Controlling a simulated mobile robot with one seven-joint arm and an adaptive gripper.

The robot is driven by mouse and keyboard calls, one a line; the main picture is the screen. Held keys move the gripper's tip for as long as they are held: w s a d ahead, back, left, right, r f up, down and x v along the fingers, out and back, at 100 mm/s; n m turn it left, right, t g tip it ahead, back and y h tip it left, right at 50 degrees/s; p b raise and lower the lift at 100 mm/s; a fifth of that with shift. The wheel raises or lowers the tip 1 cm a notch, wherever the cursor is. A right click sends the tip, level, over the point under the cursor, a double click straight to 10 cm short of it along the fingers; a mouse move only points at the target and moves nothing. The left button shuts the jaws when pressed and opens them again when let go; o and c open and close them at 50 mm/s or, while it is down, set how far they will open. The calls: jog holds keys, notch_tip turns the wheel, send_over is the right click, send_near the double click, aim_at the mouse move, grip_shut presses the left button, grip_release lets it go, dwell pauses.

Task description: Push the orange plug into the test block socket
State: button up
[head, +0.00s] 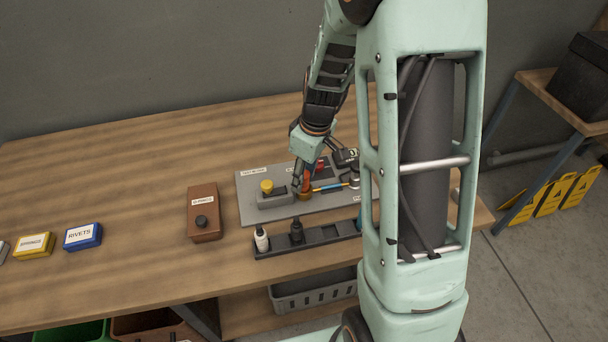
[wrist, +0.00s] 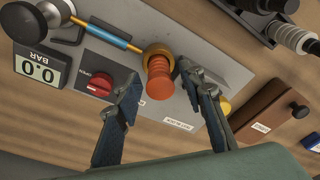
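The orange plug (wrist: 159,80) is a short ribbed cylinder in the wrist view. Its far end meets a brass collar (wrist: 157,54) on the grey test block panel (wrist: 180,101); I cannot tell how deep it sits. A blue and orange hose (wrist: 115,38) runs to the collar from the left. My gripper (wrist: 158,76) is open, with one fingertip on each side of the plug and visible gaps between. In the head view my gripper (head: 302,183) is over the panel (head: 248,185), and the orange plug (head: 306,187) is partly hidden by it.
A red knob (wrist: 98,82) and a gauge reading 0.0 BAR (wrist: 40,65) are beside the plug. A yellow knob (head: 267,186) tops a grey block. A brown box (head: 204,222) and a dark bottle rack (head: 275,248) stand nearby.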

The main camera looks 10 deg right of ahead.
jog(key=shift+r, duration=0.55)
notch_tip(320, 180, up, 11)
jog(key=s+d, duration=0.1)
jog(key=shift+s+d, duration=0.15)
